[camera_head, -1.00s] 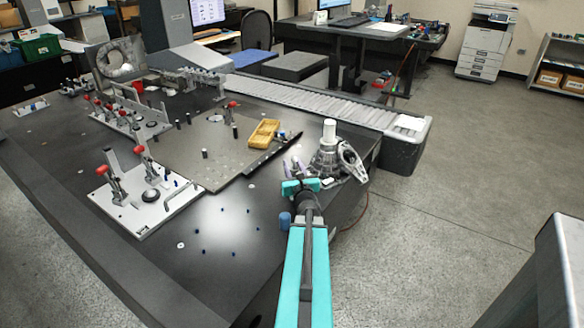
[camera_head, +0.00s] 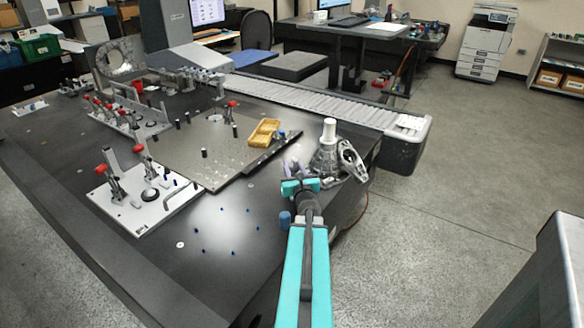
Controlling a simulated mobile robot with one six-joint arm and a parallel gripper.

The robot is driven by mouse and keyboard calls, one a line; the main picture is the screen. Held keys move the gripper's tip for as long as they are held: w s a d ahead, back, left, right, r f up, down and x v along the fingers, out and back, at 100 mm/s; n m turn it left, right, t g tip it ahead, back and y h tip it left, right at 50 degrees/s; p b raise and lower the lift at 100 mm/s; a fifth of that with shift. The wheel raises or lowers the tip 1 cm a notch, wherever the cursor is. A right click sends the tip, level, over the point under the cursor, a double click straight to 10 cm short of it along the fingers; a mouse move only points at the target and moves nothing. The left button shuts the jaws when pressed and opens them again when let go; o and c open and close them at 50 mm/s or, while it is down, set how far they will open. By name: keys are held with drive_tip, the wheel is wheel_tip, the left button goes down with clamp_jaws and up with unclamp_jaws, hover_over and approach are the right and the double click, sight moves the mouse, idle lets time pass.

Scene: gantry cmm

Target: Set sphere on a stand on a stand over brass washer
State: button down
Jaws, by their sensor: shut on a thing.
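My gripper (camera_head: 298,170) reaches out from the bottom of the picture, its teal body over the near right part of the dark table. Its grey-lilac fingers point away from me, left of a grey metal casting. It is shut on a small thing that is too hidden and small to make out. I cannot pick out the sphere on a stand for certain. Small pale discs lie on the table, one washer-like disc (camera_head: 180,245) at the near left and another disc (camera_head: 250,186) nearer my gripper. I cannot tell whether either is the brass washer.
The casting (camera_head: 327,160) with a white cylinder on top stands close right of my gripper. A white plate with red-handled clamps (camera_head: 152,222) is at left. A yellow tray (camera_head: 263,132) and a dark tray (camera_head: 262,160) lie beyond. Small blue pins dot the near table.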

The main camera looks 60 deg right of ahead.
sight(294, 163)
idle(0.3)
drive_tip(key=c, duration=1.2)
unclamp_jaws()
drive_tip(key=shift+r, duration=1.65)
drive_tip(key=shift+s+a+r, duration=0.15)
drive_tip(key=shift+s+a, duration=0.05)
drive_tip(key=shift+a, duration=0.05)
drive_tip(key=shift+b+v, duration=0.4)
drive_tip(key=shift+v, duration=0.75)
drive_tip(key=shift+w+a+r+p, duration=0.15)
drive_tip(key=shift+r+p, duration=0.15)
drive_tip(key=shift+p, duration=0.25)
drive_tip(key=shift+f+p, duration=0.1)
drive_tip(key=shift+p, duration=0.5)
